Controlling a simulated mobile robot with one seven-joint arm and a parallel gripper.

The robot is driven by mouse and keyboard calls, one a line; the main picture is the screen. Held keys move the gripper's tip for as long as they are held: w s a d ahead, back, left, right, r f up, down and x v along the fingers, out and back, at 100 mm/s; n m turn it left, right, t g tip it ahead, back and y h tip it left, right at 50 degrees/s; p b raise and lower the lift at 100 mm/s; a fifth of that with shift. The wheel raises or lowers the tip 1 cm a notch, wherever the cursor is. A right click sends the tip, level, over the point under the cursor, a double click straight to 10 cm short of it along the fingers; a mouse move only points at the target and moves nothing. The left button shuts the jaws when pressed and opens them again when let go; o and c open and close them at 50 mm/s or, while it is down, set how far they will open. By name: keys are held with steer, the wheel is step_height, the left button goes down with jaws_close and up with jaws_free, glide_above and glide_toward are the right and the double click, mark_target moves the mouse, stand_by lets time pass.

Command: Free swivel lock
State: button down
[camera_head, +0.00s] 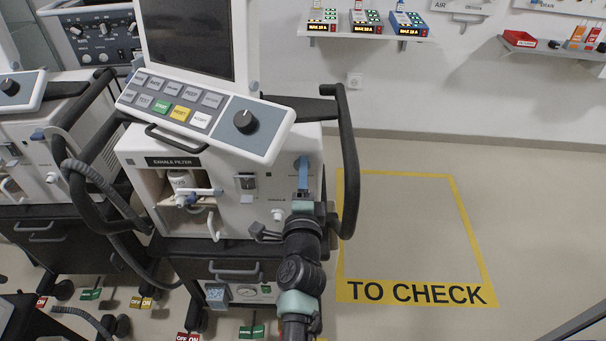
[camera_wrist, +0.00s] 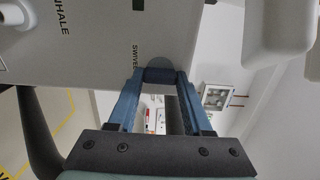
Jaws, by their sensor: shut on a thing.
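The ventilator (camera_head: 225,150) stands in front of me, with a tilted screen and button panel on top. My gripper (camera_head: 303,168) reaches up to the right part of its front. The swivel lock (camera_wrist: 160,64) is a small rounded grey-blue piece beside the "SWIVEL" lettering in the wrist view.
A black side handle (camera_head: 347,160) rises just right of my gripper. A second ventilator (camera_head: 30,150) stands close at the left. The yellow "TO CHECK" floor area (camera_head: 410,293) is empty. Foot pedals (camera_head: 188,336) lie below, and wall shelves (camera_head: 365,33) hold small devices.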

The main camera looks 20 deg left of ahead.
steer(key=shift+c, duration=1.6)
jaws_free()
steer(key=v, duration=1.3)
steer(key=shift+p, duration=0.45)
steer(key=shift+r, duration=0.15)
